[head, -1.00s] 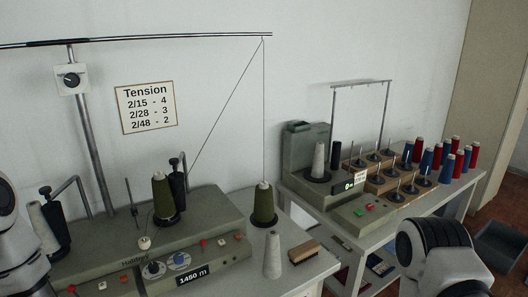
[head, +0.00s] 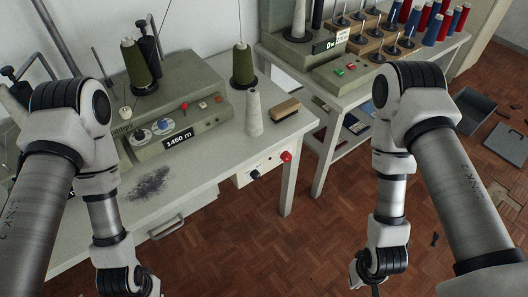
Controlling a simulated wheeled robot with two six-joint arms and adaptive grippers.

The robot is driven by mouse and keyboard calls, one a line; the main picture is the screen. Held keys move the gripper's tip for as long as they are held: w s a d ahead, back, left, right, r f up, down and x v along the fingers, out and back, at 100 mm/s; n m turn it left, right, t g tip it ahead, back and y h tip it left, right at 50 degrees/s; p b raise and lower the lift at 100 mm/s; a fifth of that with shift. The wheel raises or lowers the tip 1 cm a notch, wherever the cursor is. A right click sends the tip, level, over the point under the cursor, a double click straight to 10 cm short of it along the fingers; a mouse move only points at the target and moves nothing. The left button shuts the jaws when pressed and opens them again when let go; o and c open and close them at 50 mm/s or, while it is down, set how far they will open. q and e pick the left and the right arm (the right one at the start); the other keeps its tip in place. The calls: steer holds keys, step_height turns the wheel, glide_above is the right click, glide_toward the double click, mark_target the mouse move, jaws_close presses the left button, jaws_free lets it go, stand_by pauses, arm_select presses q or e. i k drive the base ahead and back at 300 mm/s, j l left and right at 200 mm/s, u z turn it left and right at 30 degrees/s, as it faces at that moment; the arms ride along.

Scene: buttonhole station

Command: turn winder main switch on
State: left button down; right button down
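The winder (head: 190,110) is a grey-green machine on a white table at the left, with olive cones, two dials and a display reading 1450 m. On the table's front edge is a white switch panel (head: 268,168). It carries a black rotary knob (head: 254,174) and a red button or knob (head: 286,157). Which of them is the main switch, and its setting, I cannot read. My two arms hang down at the left and right of the view, both apart from the panel.
A second station (head: 350,70) with spools stands at the back right. A grey bin (head: 474,110) is on the floor. Floor between my arms is clear.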

mark_target(285, 156)
steer(key=i+l+u, duration=0.2)
steer(key=l+u, duration=0.15)
steer(key=l, duration=0.8)
steer(key=l+u, duration=0.4)
steer(key=l, duration=0.7)
steer(key=l+u, duration=0.35)
steer(key=l, duration=0.85)
